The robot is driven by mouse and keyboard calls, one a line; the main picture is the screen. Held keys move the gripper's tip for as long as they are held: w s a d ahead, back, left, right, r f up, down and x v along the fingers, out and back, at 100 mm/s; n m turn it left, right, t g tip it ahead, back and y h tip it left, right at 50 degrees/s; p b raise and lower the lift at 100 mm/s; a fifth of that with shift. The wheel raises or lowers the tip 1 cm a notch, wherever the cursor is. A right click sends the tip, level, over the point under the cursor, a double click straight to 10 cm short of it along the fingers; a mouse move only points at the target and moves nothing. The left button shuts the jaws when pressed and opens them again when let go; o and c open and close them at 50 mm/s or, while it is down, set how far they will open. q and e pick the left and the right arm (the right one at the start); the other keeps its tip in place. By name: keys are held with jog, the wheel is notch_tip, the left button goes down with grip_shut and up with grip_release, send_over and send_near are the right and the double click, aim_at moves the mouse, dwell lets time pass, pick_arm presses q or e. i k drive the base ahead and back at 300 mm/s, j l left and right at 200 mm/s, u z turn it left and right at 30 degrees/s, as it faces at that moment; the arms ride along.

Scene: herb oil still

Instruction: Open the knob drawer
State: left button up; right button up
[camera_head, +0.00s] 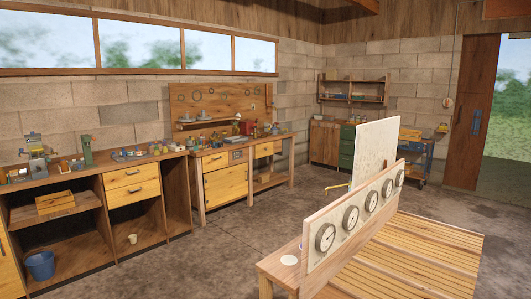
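Several drawers are in view, and I cannot tell for sure which one is the knob drawer. The left workbench has an upper yellow drawer (132,175) and a lower yellow drawer (133,192), both looking shut, with small dark fittings whose shape is too small to tell. The middle workbench has a left drawer (216,161) and a right drawer (264,149), also apparently shut. A green drawer unit (347,146) stands at the back wall. Neither of my grippers is in view.
A wooden bench (275,266) with a panel of round dials (350,217) and a slatted platform (420,250) stands at the front right. A blue bucket (40,265) is under the left bench. The concrete floor (200,255) between is clear. An open doorway is at the right.

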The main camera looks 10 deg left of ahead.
aim_at(257, 148)
jog(key=i+j+u, duration=0.6)
jog(key=u, duration=0.25)
jog(key=i+j+u, duration=0.25)
jog(key=i+u, duration=0.2)
jog(key=i, duration=0.25)
jog(key=i+u, duration=0.45)
jog(key=i, duration=0.25)
jog(key=i+l+z, duration=0.2)
jog(key=i+z, duration=0.25)
jog(key=i, duration=0.2)
jog(key=i+j+z, duration=0.1)
jog(key=i+z, duration=0.35)
jog(key=i, duration=0.25)
jog(key=i+j+z, duration=0.3)
jog(key=i+z, duration=0.2)
jog(key=i, duration=0.15)
jog(key=i+l+z, duration=0.25)
jog(key=i, duration=1)
jog(key=i+j+z, duration=0.15)
jog(key=i+z, duration=0.15)
jog(key=i, duration=0.9)
